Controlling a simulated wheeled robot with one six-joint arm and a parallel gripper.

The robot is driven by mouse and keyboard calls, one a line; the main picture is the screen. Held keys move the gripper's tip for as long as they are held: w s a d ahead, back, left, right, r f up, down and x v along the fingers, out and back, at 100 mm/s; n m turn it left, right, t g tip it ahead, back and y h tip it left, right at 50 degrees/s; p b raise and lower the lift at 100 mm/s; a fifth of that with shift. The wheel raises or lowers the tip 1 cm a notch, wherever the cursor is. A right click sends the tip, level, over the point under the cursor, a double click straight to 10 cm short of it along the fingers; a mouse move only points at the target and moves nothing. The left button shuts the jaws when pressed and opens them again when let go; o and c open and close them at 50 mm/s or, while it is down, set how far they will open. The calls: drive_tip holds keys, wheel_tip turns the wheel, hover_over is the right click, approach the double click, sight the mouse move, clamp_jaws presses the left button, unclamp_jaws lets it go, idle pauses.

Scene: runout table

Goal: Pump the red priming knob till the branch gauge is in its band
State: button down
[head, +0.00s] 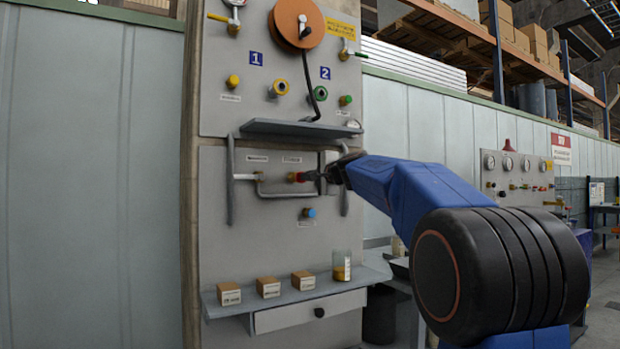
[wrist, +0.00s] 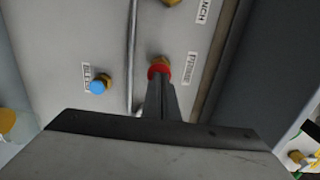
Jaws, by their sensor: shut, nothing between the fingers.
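The red priming knob (head: 293,177) sits on a brass collar on the grey panel, under a small shelf. It also shows in the wrist view (wrist: 158,70), beside a label. My gripper (head: 314,176) is shut and empty, its fingertips pointing at the knob's face. In the wrist view the closed fingers (wrist: 161,88) end at the red knob and hide part of it; I cannot tell whether they touch.
A blue knob labelled BLEED (wrist: 98,86) sits near the red one. A bent grey rail (head: 231,180) and the shelf (head: 300,128) surround the knob area. A lower ledge (head: 223,309) holds several small boxes and a jar (head: 341,262).

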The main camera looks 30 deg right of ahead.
drive_tip(key=w, duration=0.2)
drive_tip(key=shift+w, duration=0.4)
idle(0.4)
